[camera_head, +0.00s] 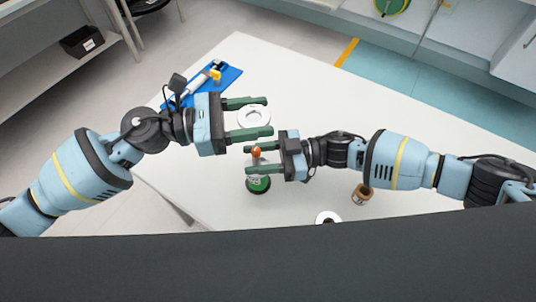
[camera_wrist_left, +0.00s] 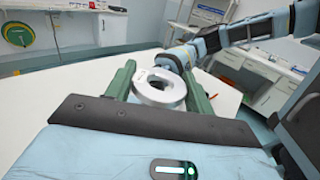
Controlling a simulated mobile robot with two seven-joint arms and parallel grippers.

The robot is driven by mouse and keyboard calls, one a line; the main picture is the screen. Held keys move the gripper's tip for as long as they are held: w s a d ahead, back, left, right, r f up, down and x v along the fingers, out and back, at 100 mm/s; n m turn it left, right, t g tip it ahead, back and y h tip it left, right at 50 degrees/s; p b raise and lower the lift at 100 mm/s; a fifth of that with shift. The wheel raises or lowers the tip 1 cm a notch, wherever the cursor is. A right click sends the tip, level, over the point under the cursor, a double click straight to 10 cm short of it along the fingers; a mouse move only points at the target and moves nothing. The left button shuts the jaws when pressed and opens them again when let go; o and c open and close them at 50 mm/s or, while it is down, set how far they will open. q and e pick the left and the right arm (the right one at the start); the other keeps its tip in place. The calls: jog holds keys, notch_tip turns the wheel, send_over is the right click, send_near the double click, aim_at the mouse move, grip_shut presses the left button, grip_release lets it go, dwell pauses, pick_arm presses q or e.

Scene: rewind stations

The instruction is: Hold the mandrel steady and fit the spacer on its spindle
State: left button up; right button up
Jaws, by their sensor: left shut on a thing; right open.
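The spacer, a pale grey ring (camera_head: 242,115), is held between the green fingers of my left gripper (camera_head: 269,115), above the table. It also shows in the left wrist view (camera_wrist_left: 143,87), with its hole open and empty. The mandrel (camera_head: 259,185) stands on the table below it in the head view, with a green round base and an orange tip. My right gripper (camera_head: 248,160) is open, with its fingers around the mandrel's upper part. Its fingers hide part of the spindle, and I cannot tell whether they touch it. The spacer is apart from the spindle.
The white table (camera_head: 310,100) is mostly clear. A blue mat (camera_head: 228,76) with a white and yellow tool lies at the far left edge. A brown roll (camera_head: 361,195) and another pale ring (camera_head: 322,215) lie at the near right. A black bin (camera_head: 82,42) sits on a shelf.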

grip_shut()
pick_arm(q)
jog(key=shift+f+n+t, duration=0.6)
jog(key=shift+f+t, duration=0.3)
jog(key=shift+f, duration=0.65)
